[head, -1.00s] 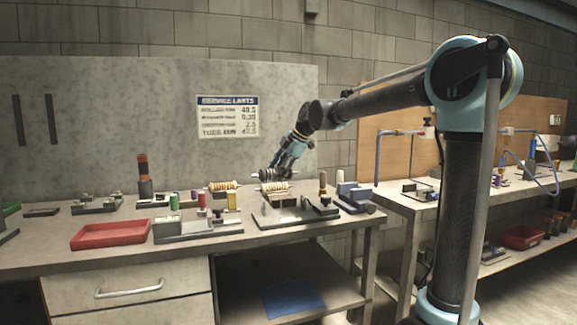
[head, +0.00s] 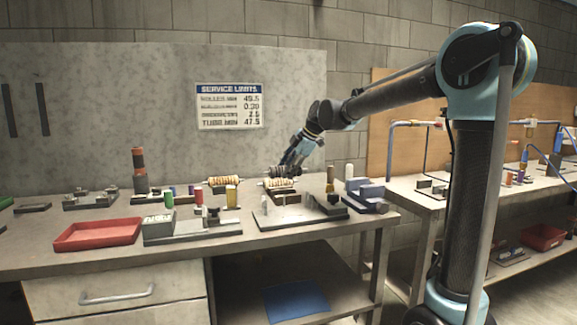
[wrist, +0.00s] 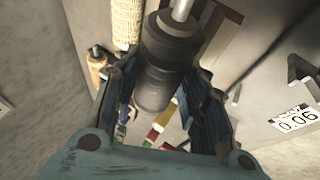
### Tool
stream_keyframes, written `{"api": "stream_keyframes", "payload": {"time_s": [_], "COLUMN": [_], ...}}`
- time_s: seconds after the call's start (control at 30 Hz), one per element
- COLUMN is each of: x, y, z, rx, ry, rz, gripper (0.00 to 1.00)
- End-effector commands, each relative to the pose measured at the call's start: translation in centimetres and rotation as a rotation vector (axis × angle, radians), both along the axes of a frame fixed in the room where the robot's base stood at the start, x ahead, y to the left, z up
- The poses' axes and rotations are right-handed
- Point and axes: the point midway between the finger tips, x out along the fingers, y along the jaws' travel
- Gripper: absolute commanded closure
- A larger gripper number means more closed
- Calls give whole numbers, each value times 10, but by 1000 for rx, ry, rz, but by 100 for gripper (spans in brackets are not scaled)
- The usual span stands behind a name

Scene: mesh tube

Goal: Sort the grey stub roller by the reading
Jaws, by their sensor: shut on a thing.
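The dark grey stub roller (head: 283,171) is in my gripper (head: 287,166), above the right half of the bench, just over and behind a cream roller as seen in the head view. In the wrist view the grey roller (wrist: 166,62), with a pale metal shaft end, lies between the two fingers of my gripper (wrist: 160,95), which are shut on it. A small display (wrist: 297,118) at the right of the wrist view reads 0.06. The wall sign (head: 230,106) is headed SERVICE LIMITS; its smaller lines are partly blurred.
The cream roller (head: 279,183) sits by a grey fixture plate (head: 275,216); another cream roller (head: 222,181) lies to its left. A red tray (head: 98,234), a grey block with coloured cylinders (head: 158,227) and a blue stepped block (head: 368,196) stand nearby. A blue sheet (head: 295,299) lies on the lower shelf.

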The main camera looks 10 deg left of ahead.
Motion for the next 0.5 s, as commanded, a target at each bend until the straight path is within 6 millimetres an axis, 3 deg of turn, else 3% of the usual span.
{"api": "stream_keyframes", "payload": {"time_s": [0.5], "x": [-1], "y": [1], "z": [-39], "rx": [1], "ry": [0], "rz": [1], "gripper": [95]}}
